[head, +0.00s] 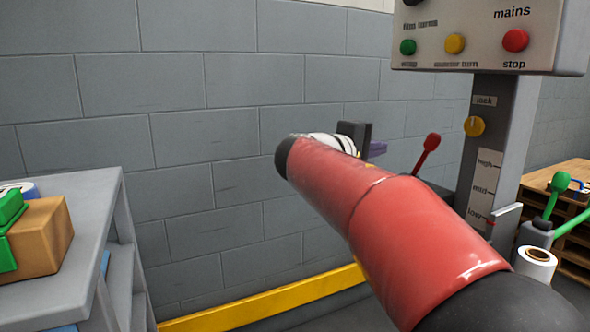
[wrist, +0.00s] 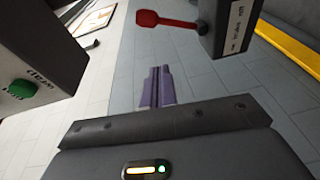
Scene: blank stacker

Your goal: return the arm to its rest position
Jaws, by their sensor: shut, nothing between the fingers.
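My red arm reaches up and to the left across the middle of the head view, in front of the block wall. My gripper (head: 377,148) shows only partly there, with a dark body and a small purple finger end beyond the arm. In the wrist view my gripper's purple fingers (wrist: 157,84) are together, with nothing between them.
A control panel (head: 480,48) on a grey column (head: 487,150) stands at right, with a red lever (head: 428,150) beside it. A grey shelf (head: 70,235) holding a cardboard box (head: 42,235) is at left. A yellow floor rail (head: 265,300) runs along the wall.

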